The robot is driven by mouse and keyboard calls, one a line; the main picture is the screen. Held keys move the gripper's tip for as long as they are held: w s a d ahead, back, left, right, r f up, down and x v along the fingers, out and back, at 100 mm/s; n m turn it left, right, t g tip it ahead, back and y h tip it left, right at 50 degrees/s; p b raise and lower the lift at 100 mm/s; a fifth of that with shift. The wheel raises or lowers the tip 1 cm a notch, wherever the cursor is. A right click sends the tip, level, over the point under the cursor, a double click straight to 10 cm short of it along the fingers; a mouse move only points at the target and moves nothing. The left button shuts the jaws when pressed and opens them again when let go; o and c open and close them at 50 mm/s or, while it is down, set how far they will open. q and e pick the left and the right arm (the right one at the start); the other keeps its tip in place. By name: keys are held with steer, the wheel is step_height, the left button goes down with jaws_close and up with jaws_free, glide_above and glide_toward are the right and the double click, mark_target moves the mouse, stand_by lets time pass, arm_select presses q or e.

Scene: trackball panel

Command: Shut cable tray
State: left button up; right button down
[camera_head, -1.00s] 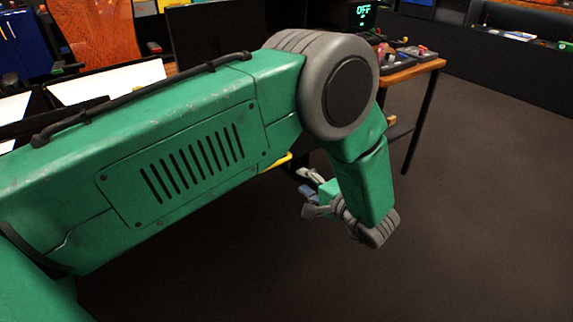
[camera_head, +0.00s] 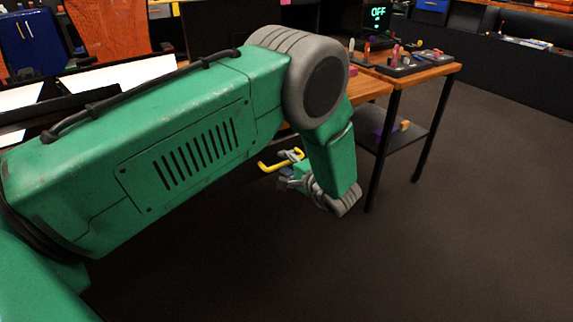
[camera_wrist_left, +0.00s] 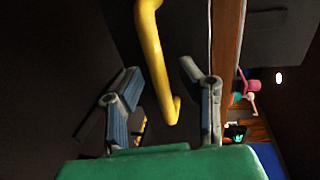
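A bent yellow handle (camera_head: 268,167) shows beneath the wooden desk, beside my left gripper (camera_head: 290,168). The handle also shows in the left wrist view (camera_wrist_left: 152,50), running between the two spread fingers of my left gripper (camera_wrist_left: 160,76). The fingers are open, with a gap on each side of the handle; I cannot tell whether either one touches it. The cable tray itself cannot be made out: my green left arm and the dark under the desk hide it, so I cannot tell how far out it is. My right gripper is not in view.
The wooden desk (camera_head: 374,88) stands just behind my arm. A side table (camera_head: 436,71) with small control devices and a lower shelf (camera_head: 418,134) adjoins it at the right. A display reading OFF (camera_head: 377,14) stands behind. The dark floor (camera_head: 480,220) at the right is clear.

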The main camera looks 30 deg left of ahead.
arm_select(q)
jaws_close()
steer(key=shift+a, duration=0.1)
steer(key=shift+r+x, duration=0.2)
steer(key=shift+x, duration=0.85)
steer(key=shift+r+x, duration=0.25)
steer(key=shift+x, duration=0.8)
jaws_free()
steer(key=v, duration=1.2)
steer(key=shift+w+f, duration=0.1)
